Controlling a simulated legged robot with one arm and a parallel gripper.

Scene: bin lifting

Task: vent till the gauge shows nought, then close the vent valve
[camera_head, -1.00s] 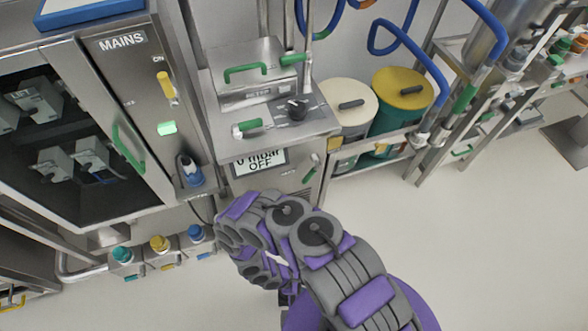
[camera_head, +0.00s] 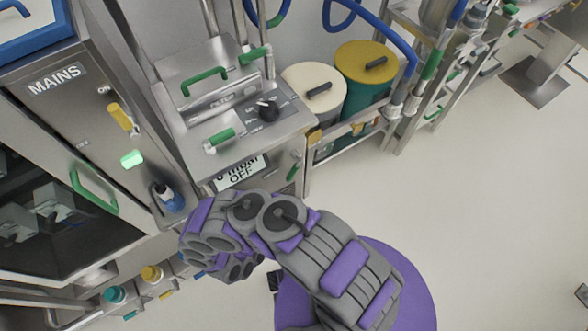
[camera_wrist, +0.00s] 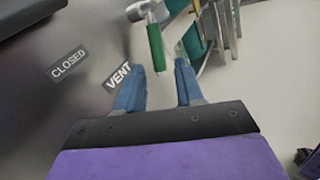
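The display (camera_head: 240,174) on the front of the steel cabinet is partly covered by my arm; "OFF" reads, the line above is cut off. A green lever (camera_head: 296,165), probably the vent valve, sits at the right of that front. In the wrist view a green handle (camera_wrist: 156,48) on a metal fitting points down beside the "VENT" label (camera_wrist: 118,77) and "CLOSED" label (camera_wrist: 69,63). My gripper (camera_wrist: 159,68) is open, its blue fingers apart. The handle's end appears between the fingertips; I cannot tell whether they touch it. The arm hides the gripper in the head view.
A black knob (camera_head: 267,109) and another green handle (camera_head: 219,138) are on the cabinet top. The MAINS cabinet (camera_head: 57,78) stands left. A cream-lidded drum (camera_head: 315,85) and yellow-lidded drum (camera_head: 366,62) stand right. Floor (camera_head: 470,200) at right is clear.

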